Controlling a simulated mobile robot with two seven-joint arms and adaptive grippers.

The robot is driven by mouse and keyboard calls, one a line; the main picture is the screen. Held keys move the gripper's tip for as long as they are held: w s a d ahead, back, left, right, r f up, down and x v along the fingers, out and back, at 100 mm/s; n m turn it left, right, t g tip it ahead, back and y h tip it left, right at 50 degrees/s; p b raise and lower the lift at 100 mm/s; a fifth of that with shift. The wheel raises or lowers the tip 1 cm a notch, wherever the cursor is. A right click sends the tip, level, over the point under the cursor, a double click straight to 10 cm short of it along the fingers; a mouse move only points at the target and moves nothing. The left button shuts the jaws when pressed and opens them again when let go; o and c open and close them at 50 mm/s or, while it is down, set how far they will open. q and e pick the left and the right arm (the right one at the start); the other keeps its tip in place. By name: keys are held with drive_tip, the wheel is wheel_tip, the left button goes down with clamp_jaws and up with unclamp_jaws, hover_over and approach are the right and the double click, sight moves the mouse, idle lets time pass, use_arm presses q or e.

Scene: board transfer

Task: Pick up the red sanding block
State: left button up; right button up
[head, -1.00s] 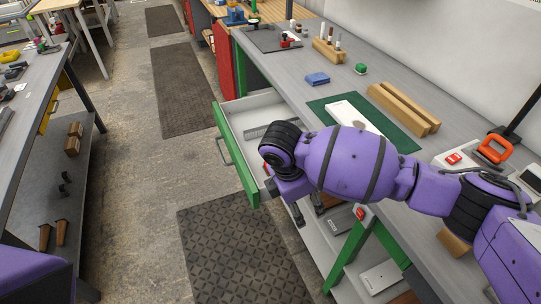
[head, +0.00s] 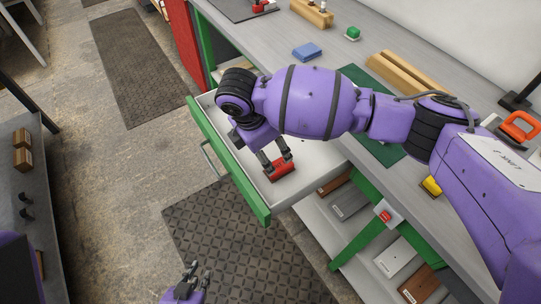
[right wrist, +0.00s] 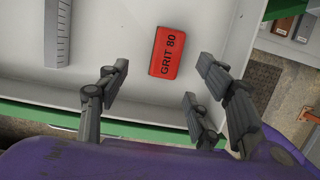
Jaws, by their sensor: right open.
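The red sanding block (head: 280,171) lies in the open drawer (head: 258,208), near its front right corner. In the right wrist view the block (right wrist: 167,52) shows its black "GRIT 80" lettering, lying flat on the pale drawer floor. My right gripper (head: 276,157) is open above the drawer, close to the block. In the right wrist view its fingers (right wrist: 163,80) are spread, with the block framed between and beyond the tips, and nothing is held. My left gripper (head: 195,272) is low at the bottom of the head view, its fingers apart and empty.
A steel ruler (right wrist: 57,35) lies in the drawer left of the block. The drawer's green front (head: 232,165) stands out from the workbench. On the bench are a blue block (head: 307,52), a green mat (head: 355,73) and wooden bars (head: 405,72). A shelf below holds several blocks.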

sight(279, 165)
drive_tip(key=x, duration=0.4)
drive_tip(key=d+x, duration=0.1)
drive_tip(key=x, duration=0.2)
drive_tip(key=shift+s+r, duration=0.1)
drive_tip(key=shift+s, duration=0.2)
drive_tip(key=shift+f, duration=0.4)
use_arm(q)
drive_tip(key=shift+s+d+f, duration=0.1)
drive_tip(key=shift+s, duration=0.15)
use_arm(e)
drive_tip(key=shift+w, duration=0.1)
drive_tip(key=shift+c, duration=1.3)
drive_tip(key=c, duration=1)
use_arm(q)
drive_tip(key=shift+w, duration=0.1)
use_arm(e)
drive_tip(key=shift+r, duration=0.1)
